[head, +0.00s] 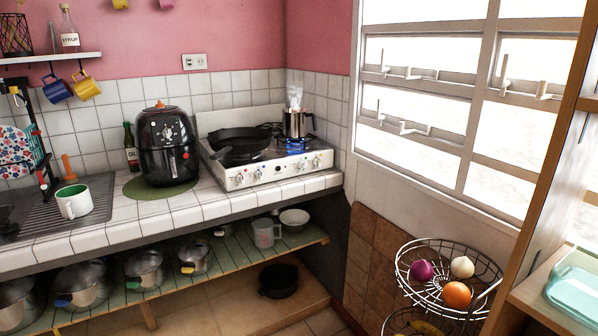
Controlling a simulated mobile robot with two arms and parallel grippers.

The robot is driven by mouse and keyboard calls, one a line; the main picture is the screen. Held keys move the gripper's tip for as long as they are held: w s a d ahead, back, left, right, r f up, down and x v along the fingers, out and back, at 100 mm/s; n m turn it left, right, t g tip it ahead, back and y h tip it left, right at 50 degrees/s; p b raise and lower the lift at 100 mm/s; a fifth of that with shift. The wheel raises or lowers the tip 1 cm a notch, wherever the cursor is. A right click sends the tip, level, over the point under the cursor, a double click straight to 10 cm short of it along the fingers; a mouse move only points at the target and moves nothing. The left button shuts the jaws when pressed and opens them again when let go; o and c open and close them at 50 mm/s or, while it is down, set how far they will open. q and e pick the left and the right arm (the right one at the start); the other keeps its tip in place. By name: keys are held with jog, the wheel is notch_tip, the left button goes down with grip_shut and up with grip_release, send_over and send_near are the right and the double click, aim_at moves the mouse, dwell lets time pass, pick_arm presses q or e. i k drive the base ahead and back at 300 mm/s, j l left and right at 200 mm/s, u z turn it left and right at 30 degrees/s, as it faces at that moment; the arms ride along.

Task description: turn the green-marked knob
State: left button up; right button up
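A white gas stove (285,176) stands on the tiled counter, with a row of knobs along its front panel. One knob (239,180) is at the panel's left, another knob (262,174) is beside it, and a further knob (316,162) is near the right end. I cannot make out a green mark on any of them at this size. A blue flame burns under a steaming steel pot (295,124) at the right burner. A black pan (240,140) sits on the left burner. Neither of my grippers is in view.
A black air fryer (167,146) stands left of the stove. A white-green mug (73,201) is by the sink. Below, an open shelf (215,262) holds several pots. A wire fruit basket (449,276) stands at the right. The counter's front strip is clear.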

aim_at(301, 166)
jog(key=i+z, duration=0.15)
jog(key=z, duration=0.15)
jog(key=i+j+z, duration=0.15)
jog(key=i+z, duration=0.25)
jog(key=i+j+z, duration=0.25)
jog(key=z, duration=0.2)
